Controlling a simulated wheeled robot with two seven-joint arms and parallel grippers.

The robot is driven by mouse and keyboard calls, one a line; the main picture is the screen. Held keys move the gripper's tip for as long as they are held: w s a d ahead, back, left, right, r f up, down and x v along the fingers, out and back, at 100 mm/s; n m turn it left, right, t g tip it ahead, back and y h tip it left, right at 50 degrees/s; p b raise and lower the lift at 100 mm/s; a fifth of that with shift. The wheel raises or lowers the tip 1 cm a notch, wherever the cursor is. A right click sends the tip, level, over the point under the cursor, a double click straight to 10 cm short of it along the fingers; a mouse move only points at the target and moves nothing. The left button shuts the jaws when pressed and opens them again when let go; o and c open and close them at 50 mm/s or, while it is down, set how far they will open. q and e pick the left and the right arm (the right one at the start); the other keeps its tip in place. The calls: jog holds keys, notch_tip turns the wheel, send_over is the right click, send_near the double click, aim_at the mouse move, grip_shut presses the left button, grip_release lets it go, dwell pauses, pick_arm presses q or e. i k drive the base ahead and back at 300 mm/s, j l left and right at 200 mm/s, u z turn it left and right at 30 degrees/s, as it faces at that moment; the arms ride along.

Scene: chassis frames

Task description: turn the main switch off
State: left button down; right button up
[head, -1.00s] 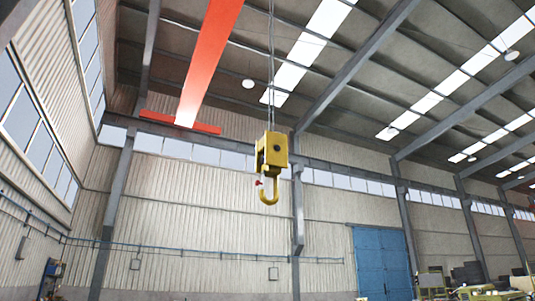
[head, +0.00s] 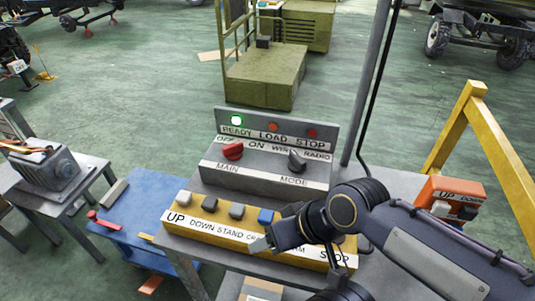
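The main switch is a red knob (head: 233,151) above the label MAIN on the grey control box (head: 264,178), with OFF and ON printed behind it. I cannot tell clearly which mark it points to. A dark mode knob (head: 296,160) sits to its right. On the panel behind, the green READY lamp (head: 236,121) is lit, and the LOAD and STOP lamps look dull red. My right gripper (head: 262,244) is over the yellow button box (head: 212,232), in front of and below the red knob, apart from it. Its finger opening is not clear. My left gripper is out of view.
The yellow box has several buttons, partly hidden by my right arm. A grey post (head: 374,85) rises behind the table. An orange button box (head: 449,201) and a yellow frame (head: 480,125) stand at right. A blue bench (head: 142,228) is at left.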

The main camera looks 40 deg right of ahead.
aim_at(232, 152)
jog(key=z, duration=1.2)
jog(key=l, duration=0.1)
